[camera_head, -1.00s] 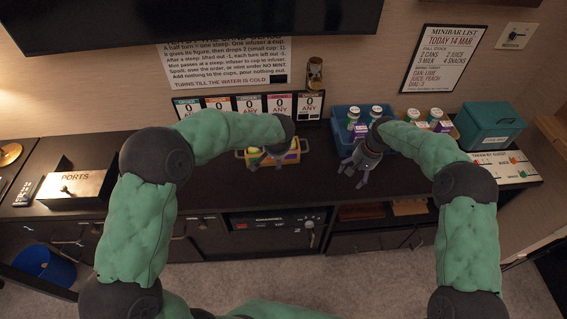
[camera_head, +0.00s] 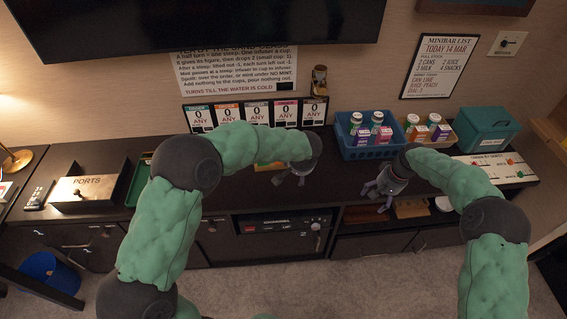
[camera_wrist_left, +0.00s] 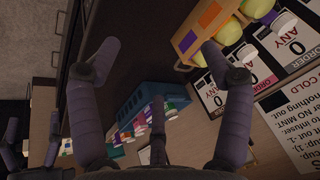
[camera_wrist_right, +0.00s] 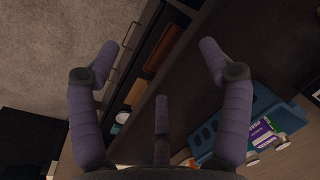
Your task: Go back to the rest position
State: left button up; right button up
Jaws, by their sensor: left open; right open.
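My left gripper (camera_head: 297,172) is open and empty above the counter, in front of the row of order cards. In the left wrist view its spread fingers (camera_wrist_left: 160,62) have nothing between them, and a wooden tray (camera_wrist_left: 190,38) with yellow-green round things lies past the fingertips. In the head view my left arm hides most of that tray. My right gripper (camera_head: 378,198) is open and empty near the counter's front edge, in front of the blue basket (camera_head: 364,152). In the right wrist view its fingers (camera_wrist_right: 155,60) are spread over the counter's edge, touching nothing.
The blue basket holds several bottles and cartons. A wooden tray (camera_head: 452,141) with similar items and a teal box (camera_head: 487,127) stand to its right. The PORTS box (camera_head: 84,189) is at left. A blue bin (camera_head: 50,270) stands on the floor. A sand timer (camera_head: 319,80) is at the back.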

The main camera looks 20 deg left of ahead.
pick_arm(q)
jog(key=s+d+f+g+h, duration=0.2)
jog(key=s+d+f, duration=0.1)
jog(key=s+f, duration=0.5)
jog(key=s+d+f+g+h, duration=0.25)
jog(key=s+f, duration=0.35)
jog(key=f, duration=0.3)
pick_arm(e)
jog(key=s+a+f+y, duration=0.1)
jog(key=s+f, duration=1.2)
jog(key=f, duration=0.1)
pick_arm(q)
jog(key=s+f+n, duration=0.1)
jog(key=s+f, duration=0.3)
jog(key=s, duration=0.4)
jog(key=s+d+f+n+h, duration=0.1)
jog(key=s+f, duration=0.3)
jog(key=s, duration=0.4)
jog(key=shift+s+n, duration=0.3)
jog(key=shift+n, duration=0.3)
pick_arm(e)
jog(key=s+f+m, duration=0.1)
jog(key=s+f, duration=0.1)
jog(key=s, duration=0.8)
jog(key=s+f+m, duration=0.1)
jog(key=s, duration=0.9)
jog(key=shift+s+f+y, duration=0.35)
jog(key=shift+f+y, duration=0.05)
pick_arm(q)
jog(key=shift+h, duration=0.25)
